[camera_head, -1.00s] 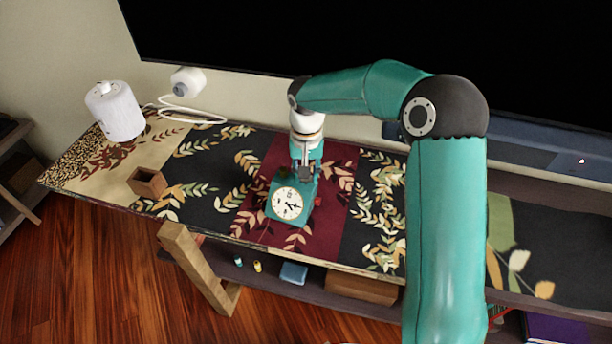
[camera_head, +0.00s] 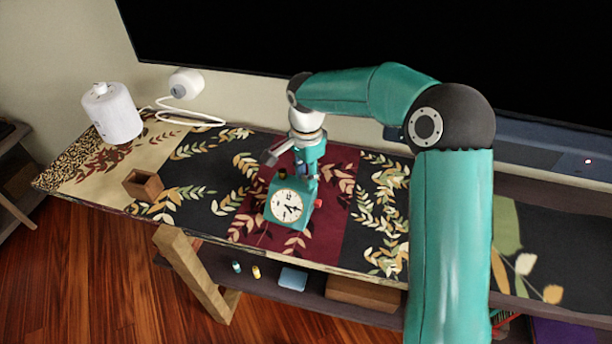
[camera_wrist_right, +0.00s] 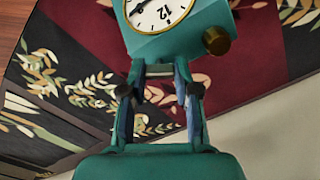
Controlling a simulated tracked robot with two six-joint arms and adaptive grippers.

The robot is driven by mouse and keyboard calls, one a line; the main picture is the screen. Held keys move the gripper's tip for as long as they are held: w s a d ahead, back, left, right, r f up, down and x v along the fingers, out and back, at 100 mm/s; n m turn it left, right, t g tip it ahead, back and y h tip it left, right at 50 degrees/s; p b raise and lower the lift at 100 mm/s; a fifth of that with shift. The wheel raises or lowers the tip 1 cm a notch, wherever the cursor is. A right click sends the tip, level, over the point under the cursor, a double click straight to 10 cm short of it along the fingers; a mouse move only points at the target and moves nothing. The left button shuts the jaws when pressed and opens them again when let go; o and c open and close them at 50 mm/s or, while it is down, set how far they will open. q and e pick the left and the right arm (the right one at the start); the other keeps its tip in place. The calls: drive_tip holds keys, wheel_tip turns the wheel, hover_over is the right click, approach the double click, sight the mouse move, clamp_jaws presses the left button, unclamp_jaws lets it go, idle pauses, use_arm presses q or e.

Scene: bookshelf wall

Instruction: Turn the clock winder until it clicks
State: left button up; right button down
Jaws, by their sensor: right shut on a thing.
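The clock (camera_head: 290,203) is a teal box with a round white face, standing on the runner in the head view. Its upper part fills the top of the right wrist view (camera_wrist_right: 180,42), with the face partly cut off. My right gripper (camera_head: 303,172) points down just behind the clock. In the right wrist view its two fingers (camera_wrist_right: 161,85) are closed around a small grey piece at the clock's rear, the winder (camera_wrist_right: 160,70), which is largely hidden. A brass knob (camera_wrist_right: 216,40) sits beside the fingers. My left gripper is not in view.
A small open wooden box (camera_head: 143,186) and a white cylinder (camera_head: 112,113) stand to the left. A white device (camera_head: 187,83) with a cable lies behind them. A dark screen (camera_head: 350,45) rises behind the shelf. The patterned runner left of the clock is mostly clear.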

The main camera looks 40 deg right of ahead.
drive_tip(key=shift+m, duration=0.6)
drive_tip(key=shift+r, duration=0.1)
drive_tip(key=c, duration=0.8)
unclamp_jaws()
drive_tip(key=shift+c, duration=0.2)
wheel_tip(320, 180, up, 12)
